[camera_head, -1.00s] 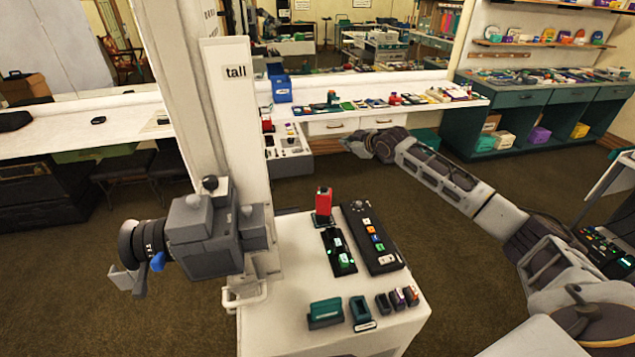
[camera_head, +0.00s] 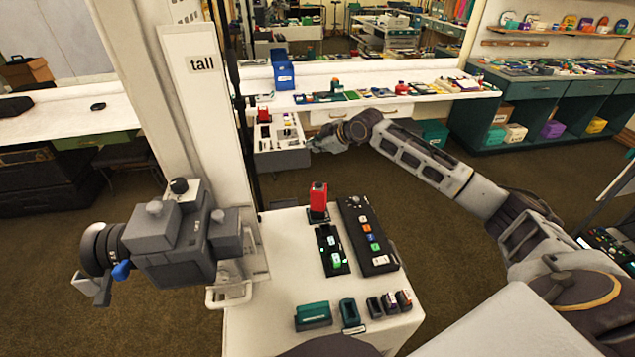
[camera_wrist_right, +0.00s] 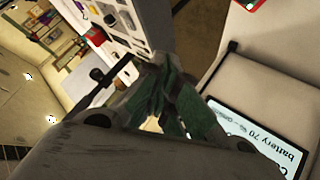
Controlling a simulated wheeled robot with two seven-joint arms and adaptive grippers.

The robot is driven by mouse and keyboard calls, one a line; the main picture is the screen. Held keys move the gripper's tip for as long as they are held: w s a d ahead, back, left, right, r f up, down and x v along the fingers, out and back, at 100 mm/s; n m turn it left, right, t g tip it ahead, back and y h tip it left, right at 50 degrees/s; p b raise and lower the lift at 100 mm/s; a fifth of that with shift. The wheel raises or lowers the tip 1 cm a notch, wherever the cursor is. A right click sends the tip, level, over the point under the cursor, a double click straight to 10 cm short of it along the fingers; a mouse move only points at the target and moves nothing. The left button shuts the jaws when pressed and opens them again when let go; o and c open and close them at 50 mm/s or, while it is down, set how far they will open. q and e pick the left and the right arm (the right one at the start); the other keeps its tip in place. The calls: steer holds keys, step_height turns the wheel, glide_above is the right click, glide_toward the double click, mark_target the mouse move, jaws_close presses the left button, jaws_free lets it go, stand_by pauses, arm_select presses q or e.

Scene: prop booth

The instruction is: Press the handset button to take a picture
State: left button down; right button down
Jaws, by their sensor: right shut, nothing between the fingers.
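A grey camera (camera_head: 175,240) with a dark lens facing left is mounted beside a white post marked "tall". On the white cart top (camera_head: 285,275) lies a small black unit with lit green buttons (camera_head: 331,250). A longer black panel with coloured buttons (camera_head: 368,236) lies to its right. I cannot tell for sure which is the handset. A red block (camera_head: 318,197) stands upright behind the small unit. My right gripper (camera_head: 322,143) is shut and empty, beyond the cart and above its height in the picture. Its fingers fill the middle of the wrist view (camera_wrist_right: 165,100). My left gripper is not in view.
Green and dark small blocks (camera_head: 313,316) stand along the cart's front edge. A screen reading "battery 70" (camera_wrist_right: 255,140) shows in the wrist view. Carpet is open between.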

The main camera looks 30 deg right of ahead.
steer(key=s+f+n, duration=0.1)
steer(key=s+f+n+g, duration=0.1)
steer(key=n, duration=0.1)
steer(key=shift+a+g, duration=0.2)
steer(key=shift+g, duration=0.1)
stand_by(0.3)
steer(key=shift+f, duration=0.25)
